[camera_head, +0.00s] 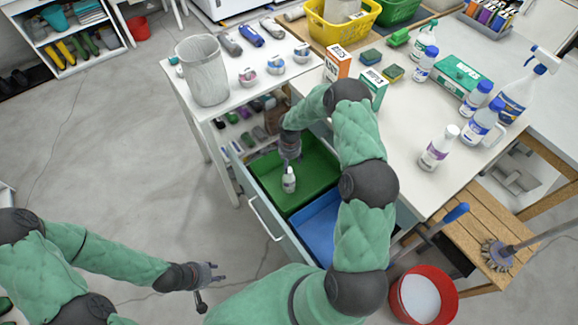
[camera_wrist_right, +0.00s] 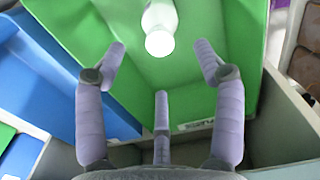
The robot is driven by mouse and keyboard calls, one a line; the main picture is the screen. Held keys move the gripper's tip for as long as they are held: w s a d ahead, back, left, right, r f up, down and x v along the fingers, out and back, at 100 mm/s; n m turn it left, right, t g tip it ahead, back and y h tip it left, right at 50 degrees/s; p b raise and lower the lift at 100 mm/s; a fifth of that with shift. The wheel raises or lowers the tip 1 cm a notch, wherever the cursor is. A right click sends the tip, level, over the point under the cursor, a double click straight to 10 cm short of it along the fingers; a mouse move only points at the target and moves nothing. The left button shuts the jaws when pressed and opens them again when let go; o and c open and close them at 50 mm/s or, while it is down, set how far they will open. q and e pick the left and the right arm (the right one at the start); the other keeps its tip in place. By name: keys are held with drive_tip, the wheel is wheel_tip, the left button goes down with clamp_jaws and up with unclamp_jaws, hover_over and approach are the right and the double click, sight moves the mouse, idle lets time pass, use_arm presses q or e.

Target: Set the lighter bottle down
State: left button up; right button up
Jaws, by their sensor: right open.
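A small white bottle (camera_head: 289,181) is in the green bin (camera_head: 318,172) inside the open drawer. In the right wrist view the white bottle (camera_wrist_right: 160,28) shows end-on near the top, over the green floor (camera_wrist_right: 185,85). My right gripper (camera_head: 290,160) points down into the green bin, just above the bottle. In the wrist view its fingers (camera_wrist_right: 160,75) are spread and touch nothing; the bottle lies beyond their tips. My left gripper (camera_head: 212,284) is empty with spread fingers, over the floor to the left of the drawer. No weights can be read from the pictures.
The drawer's blue bin (camera_head: 318,228) appears empty. A white table (camera_head: 405,150) beside the drawer holds several bottles, boxes and sponges. A mesh waste basket (camera_head: 204,75) stands on the left worktop. A red bucket (camera_head: 420,296) stands lower right. Open floor lies left.

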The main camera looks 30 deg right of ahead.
drive_tip(key=shift+r+p, duration=0.3)
drive_tip(key=shift+r, duration=1.05)
idle(0.4)
